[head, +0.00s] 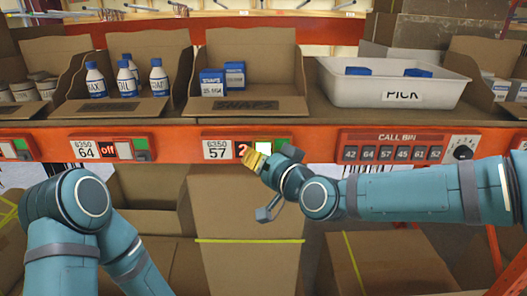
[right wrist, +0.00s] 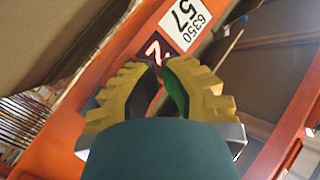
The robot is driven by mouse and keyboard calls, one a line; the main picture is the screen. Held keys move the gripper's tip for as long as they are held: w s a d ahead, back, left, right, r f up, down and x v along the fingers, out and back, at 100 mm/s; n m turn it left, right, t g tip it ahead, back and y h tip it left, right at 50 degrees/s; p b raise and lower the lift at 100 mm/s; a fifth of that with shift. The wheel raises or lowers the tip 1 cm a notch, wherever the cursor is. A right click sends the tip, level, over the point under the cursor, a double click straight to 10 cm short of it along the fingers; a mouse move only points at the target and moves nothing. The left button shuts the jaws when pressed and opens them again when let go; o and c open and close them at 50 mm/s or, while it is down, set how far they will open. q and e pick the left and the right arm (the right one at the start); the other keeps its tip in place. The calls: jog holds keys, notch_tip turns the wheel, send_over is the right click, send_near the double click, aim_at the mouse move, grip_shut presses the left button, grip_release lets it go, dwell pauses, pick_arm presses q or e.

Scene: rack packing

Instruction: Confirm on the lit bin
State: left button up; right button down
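The bin strip marked 6350 57 (head: 217,150) shows a red digit 2 (head: 242,150) and a bright white lit button (head: 263,147), with a green patch beside it. Above it is the cardboard SNAPS bin (head: 250,106) with blue and white boxes. My right gripper (head: 252,159) has yellow ribbed fingers just in front of this strip, below and left of the lit button. In the right wrist view the fingertips (right wrist: 162,64) nearly meet, with nothing held, beside the digit. Contact with the strip cannot be told. My left arm shows at lower left; its gripper is out of view.
The strip marked 64 (head: 84,150) reads off, under a bin of white bottles (head: 129,78). A white PICK tote (head: 335,90) holds blue boxes at right. The CALL BIN panel (head: 392,152) sits behind my right forearm. Cardboard boxes (head: 245,215) stand below the orange rail.

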jog(key=shift+w, duration=0.15)
jog(key=shift+w, duration=0.3)
jog(key=shift+w+b, duration=0.4)
jog(key=shift+b, duration=0.05)
dwell(0.9)
jog(key=shift+s, duration=0.15)
dwell(0.3)
jog(key=shift+s, duration=0.7)
jog(key=s, duration=0.5)
